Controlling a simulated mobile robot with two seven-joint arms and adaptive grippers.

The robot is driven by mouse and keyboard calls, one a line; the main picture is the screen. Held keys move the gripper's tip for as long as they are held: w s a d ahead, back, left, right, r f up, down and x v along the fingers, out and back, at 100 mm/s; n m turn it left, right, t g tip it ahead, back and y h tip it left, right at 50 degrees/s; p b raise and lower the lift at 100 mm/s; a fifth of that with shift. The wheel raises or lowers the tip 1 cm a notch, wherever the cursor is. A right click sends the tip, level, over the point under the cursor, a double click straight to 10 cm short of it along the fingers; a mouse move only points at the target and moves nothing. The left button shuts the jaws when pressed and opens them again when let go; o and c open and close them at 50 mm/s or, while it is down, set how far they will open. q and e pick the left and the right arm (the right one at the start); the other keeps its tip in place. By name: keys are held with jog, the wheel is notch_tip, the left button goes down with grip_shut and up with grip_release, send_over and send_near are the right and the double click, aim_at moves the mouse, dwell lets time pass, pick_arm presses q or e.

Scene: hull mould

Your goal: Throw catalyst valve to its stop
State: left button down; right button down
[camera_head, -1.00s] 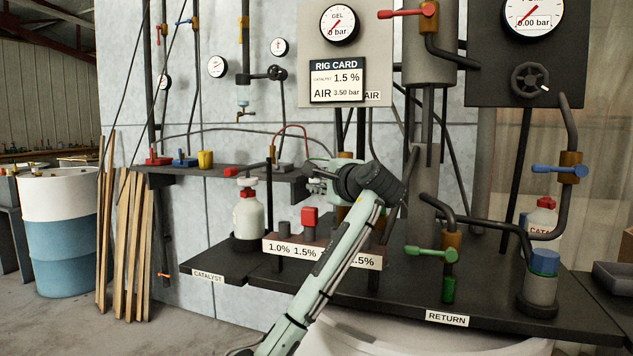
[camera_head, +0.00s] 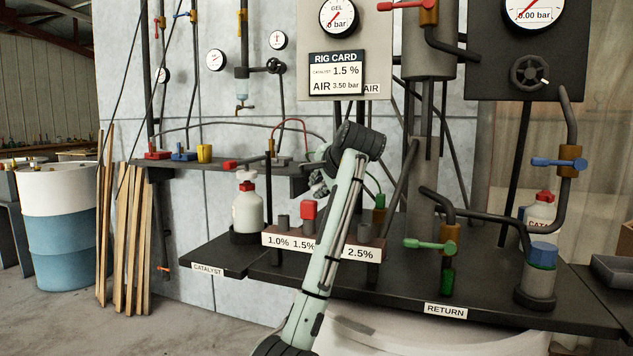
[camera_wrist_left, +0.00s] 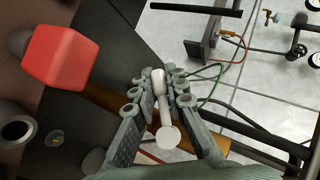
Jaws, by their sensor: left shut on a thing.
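In the left wrist view, my left gripper (camera_wrist_left: 165,100) is shut on a pale grey-white lever (camera_wrist_left: 165,118) with a rounded end. A brass-orange valve body (camera_wrist_left: 215,145) shows beneath it, partly covered by the fingers. In the head view, my left gripper (camera_head: 319,182) is behind the rack with the red block, partly hidden by my own arm. The lever and most of its valve are hidden there, so its angle is hard to tell. The red block (camera_head: 309,210) stands on the rack at the 1.5% label; it also shows in the left wrist view (camera_wrist_left: 60,57).
The rack (camera_head: 276,251) with percentage labels stands on the dark bench (camera_head: 395,294). A white bottle with a red cap (camera_head: 247,211) is left of it. A green-handled valve (camera_head: 430,244) and a blue-handled valve (camera_head: 558,162) are to the right. Pipes rise close behind my arm.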

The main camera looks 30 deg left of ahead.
pick_arm(q)
jog(key=n+h, duration=0.1)
jog(key=d+f+h, duration=0.1)
jog(key=shift+w+f+n+h, duration=0.1)
jog(key=shift+w+n+h, duration=0.05)
jog(key=shift+n+h, duration=0.25)
jog(key=d+n+h, duration=0.1)
jog(key=h, duration=0.1)
jog(key=d+n+t+h, duration=0.1)
jog(key=h, duration=0.1)
jog(key=d+f+n+h, duration=0.1)
jog(key=h, duration=0.1)
jog(key=shift+w+d+f, duration=0.1)
jog(key=shift+w+d, duration=0.1)
jog(key=shift+w, duration=0.2)
jog(key=c, duration=1.5)
grip_release()
jog(key=shift+c, duration=0.2)
jog(key=v, duration=1.2)
jog(key=shift+s+f, duration=0.15)
jog(key=shift+f, duration=0.05)
